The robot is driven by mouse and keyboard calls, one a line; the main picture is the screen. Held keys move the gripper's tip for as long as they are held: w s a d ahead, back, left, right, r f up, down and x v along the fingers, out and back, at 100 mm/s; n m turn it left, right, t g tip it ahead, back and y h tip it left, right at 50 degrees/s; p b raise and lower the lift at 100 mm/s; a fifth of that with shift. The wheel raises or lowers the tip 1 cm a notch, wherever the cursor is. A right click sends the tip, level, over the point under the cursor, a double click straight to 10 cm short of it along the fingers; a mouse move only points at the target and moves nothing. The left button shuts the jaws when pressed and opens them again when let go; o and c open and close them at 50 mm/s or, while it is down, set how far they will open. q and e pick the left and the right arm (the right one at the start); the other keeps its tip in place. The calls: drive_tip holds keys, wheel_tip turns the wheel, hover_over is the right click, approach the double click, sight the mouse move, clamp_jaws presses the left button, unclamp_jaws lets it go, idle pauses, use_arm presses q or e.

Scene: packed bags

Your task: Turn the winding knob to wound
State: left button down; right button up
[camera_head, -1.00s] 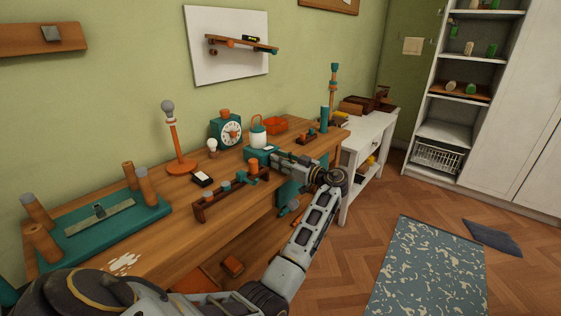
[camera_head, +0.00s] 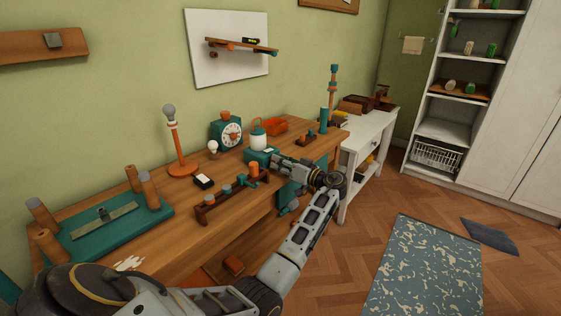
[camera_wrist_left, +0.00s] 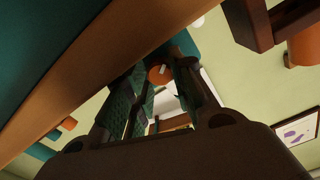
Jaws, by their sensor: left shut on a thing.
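The winding knob (camera_wrist_left: 158,75) is an orange round piece with a pale mark, on a teal body (camera_wrist_left: 183,45) in the left wrist view. My left gripper (camera_wrist_left: 160,93) has its green-padded fingers on either side of the knob and is shut on it. In the head view the left gripper (camera_head: 277,161) is at the front of a small teal box (camera_head: 259,154) on the workbench; the knob is hidden there. I cannot read which setting the knob points to. My right gripper is not in view.
The wooden workbench (camera_head: 150,240) holds a teal clock (camera_head: 227,131), an orange lamp stand (camera_head: 177,150), a white jar (camera_head: 258,139) and a dark peg rack (camera_head: 232,197) close to my arm. A white side table (camera_head: 352,160) stands beyond.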

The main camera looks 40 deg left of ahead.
use_arm(q)
drive_tip(key=c, duration=1.2)
unclamp_jaws()
drive_tip(key=shift+o, duration=0.2)
drive_tip(key=shift+d, duration=0.1)
drive_tip(key=d, duration=1.1)
drive_tip(key=shift+s+d, duration=0.4)
drive_tip(key=shift+s, duration=0.05)
